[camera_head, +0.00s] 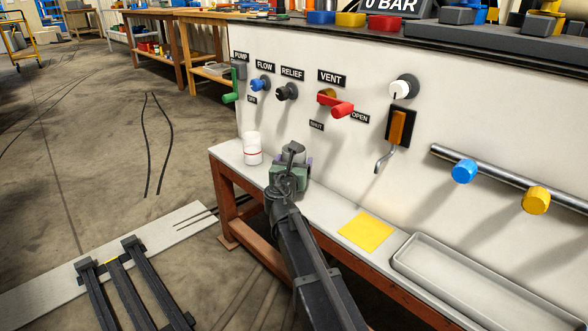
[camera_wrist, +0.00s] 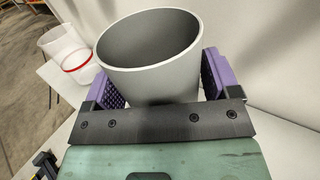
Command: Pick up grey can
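The grey can (camera_wrist: 157,66) is open-topped, looks empty and fills the upper middle of the wrist view, slightly tilted in the picture. My gripper (camera_wrist: 162,84) has one purple ridged pad on each side of it. The pads lie close against the can's sides, but I cannot tell whether both touch it. In the camera_head view my gripper (camera_head: 290,166) is over the left part of the narrow white bench, close to the panel.
A white cup with a red band (camera_head: 252,149) stands just left of my gripper, also in the wrist view (camera_wrist: 66,52). A yellow square (camera_head: 365,232) and a grey tray (camera_head: 470,275) lie to the right on the bench (camera_head: 320,213). The panel (camera_head: 300,120) behind carries knobs and levers.

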